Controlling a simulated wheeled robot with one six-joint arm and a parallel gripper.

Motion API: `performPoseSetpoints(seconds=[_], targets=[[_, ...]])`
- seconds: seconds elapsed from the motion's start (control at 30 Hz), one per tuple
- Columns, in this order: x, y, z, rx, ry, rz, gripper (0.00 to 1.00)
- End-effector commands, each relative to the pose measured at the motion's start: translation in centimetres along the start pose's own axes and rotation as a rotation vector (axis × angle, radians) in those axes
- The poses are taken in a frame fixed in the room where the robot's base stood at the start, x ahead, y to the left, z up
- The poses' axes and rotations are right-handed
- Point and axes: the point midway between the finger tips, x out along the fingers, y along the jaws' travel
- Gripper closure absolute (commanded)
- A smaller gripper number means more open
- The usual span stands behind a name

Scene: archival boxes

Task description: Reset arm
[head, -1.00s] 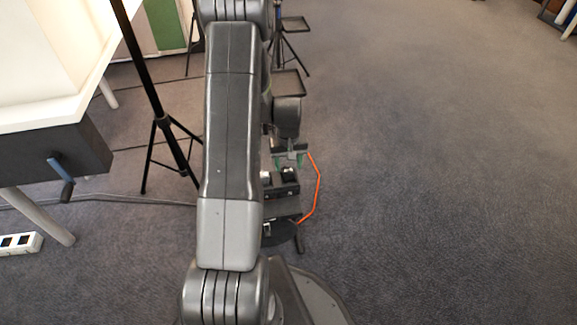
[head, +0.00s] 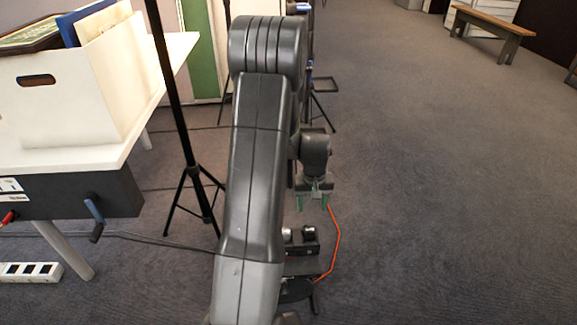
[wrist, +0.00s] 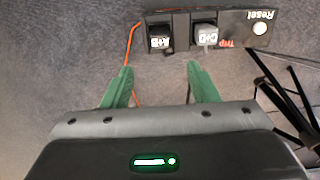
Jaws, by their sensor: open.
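My gripper (head: 313,205) hangs at the end of my folded arm, with its green fingers pointing down. In the wrist view my gripper (wrist: 158,88) shows two green fingers spread apart with nothing between them. Beyond the fingertips is a black panel (wrist: 180,34) with two switches and a round white button, lettered "Trip" and "Reset". The panel is apart from the fingers. In the head view a dark unit (head: 303,262) sits below my gripper, partly hidden by my arm.
A white table (head: 170,75) at the left bears a white box (head: 75,95) holding folders. A black tripod stand (head: 190,190) rises between table and arm. An orange cable (head: 338,240) runs beside my gripper. A power strip (head: 30,271) lies at lower left.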

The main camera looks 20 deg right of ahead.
Motion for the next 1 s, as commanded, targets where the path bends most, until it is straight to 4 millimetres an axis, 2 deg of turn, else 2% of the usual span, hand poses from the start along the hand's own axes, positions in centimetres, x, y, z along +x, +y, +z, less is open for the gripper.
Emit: performPoseSetpoints(seconds=[0.17,0.67,0.7,0.73,0.8,1.0], targets=[[2.5,0.0,0.1,0.0,-0.003,-0.001,0.46],[12.4,0.0,0.1,0.0,-0.003,-0.001,0.46],[12.6,0.0,0.0,0.0,-0.001,0.0,0.46],[11.1,0.0,-0.1,0.0,0.003,0.001,0.46],[9.9,0.0,-0.1,0.0,0.003,0.001,0.46],[8.5,0.0,0.0,0.0,0.001,0.0,0.46]])
